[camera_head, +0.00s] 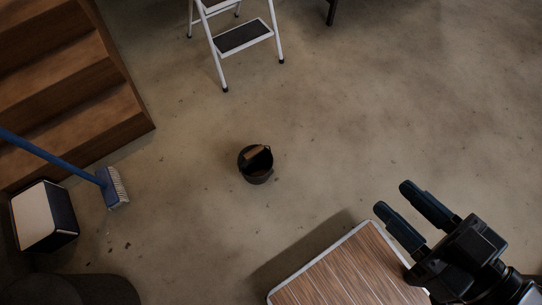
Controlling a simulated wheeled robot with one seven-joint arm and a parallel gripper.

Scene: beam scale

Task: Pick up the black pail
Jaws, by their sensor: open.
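The black pail (257,175) stands upright on the concrete floor near the middle of the view. A brown piece that looks like its handle grip lies across its mouth. My gripper (391,197) is at the lower right, open and empty, with its two dark fingers apart and pointing up and left. It is well to the right of the pail and not touching it. The inside of the pail is too dark to make out.
A wood-topped table (345,275) with a pale edge is below my gripper. A white step stool (243,37) stands at the top. Wooden steps (70,80), a blue broom (113,188) and a black-and-white box (45,217) are at left. The floor around the pail is clear.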

